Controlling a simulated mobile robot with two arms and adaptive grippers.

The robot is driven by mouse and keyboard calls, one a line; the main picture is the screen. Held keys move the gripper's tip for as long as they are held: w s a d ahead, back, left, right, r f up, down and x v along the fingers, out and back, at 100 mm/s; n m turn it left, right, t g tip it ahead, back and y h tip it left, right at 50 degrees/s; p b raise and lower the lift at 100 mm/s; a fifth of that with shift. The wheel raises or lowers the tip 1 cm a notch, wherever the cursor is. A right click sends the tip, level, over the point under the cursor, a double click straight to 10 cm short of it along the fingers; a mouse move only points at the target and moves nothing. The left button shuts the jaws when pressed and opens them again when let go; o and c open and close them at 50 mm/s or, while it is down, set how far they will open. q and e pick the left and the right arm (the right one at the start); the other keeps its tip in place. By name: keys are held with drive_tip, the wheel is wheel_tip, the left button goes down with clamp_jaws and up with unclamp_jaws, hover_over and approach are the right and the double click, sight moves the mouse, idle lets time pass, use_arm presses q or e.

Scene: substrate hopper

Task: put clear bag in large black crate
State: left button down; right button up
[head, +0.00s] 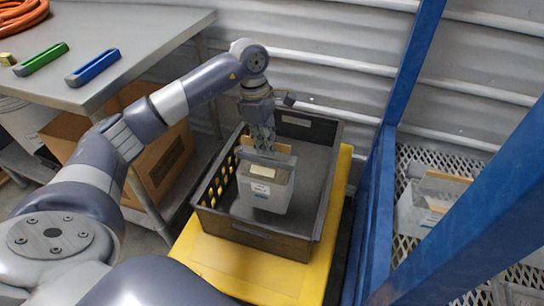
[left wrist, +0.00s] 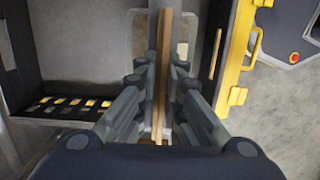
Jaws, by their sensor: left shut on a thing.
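The clear bag (head: 266,190) is a greyish, upright pack with a brown top strip and a white label. My left gripper (head: 264,147) points down and is shut on its top strip. In the left wrist view the brown strip (left wrist: 165,40) stands between the fingers of my left gripper (left wrist: 162,80). The large black crate (head: 262,239) has slotted sides. The bag hangs within the crate's outline in the head view; whether its bottom touches the crate floor cannot be told. The crate also shows in the left wrist view (left wrist: 60,88). My right gripper is not in view.
The crate stands on a yellow platform (head: 220,262). A grey table (head: 150,35) with green (head: 41,59) and blue (head: 93,67) handles is at the left. A blue post (head: 408,75) and a mesh shelf with a similar pack (head: 418,208) are at the right.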

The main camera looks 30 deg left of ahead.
sight(267, 163)
use_arm(q)
wheel_tip(267, 163, down, 7)
drive_tip(key=shift+w+r+b, duration=0.1)
drive_tip(key=shift+b, duration=0.3)
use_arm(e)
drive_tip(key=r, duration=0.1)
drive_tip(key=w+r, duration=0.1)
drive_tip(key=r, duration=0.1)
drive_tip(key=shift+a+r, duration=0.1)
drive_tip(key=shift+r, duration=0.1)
use_arm(q)
drive_tip(key=shift+f, duration=0.25)
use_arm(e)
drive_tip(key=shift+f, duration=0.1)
use_arm(q)
drive_tip(key=c, duration=1.8)
unclamp_jaws()
drive_tip(key=shift+f, duration=0.1)
drive_tip(key=shift+o, duration=0.4)
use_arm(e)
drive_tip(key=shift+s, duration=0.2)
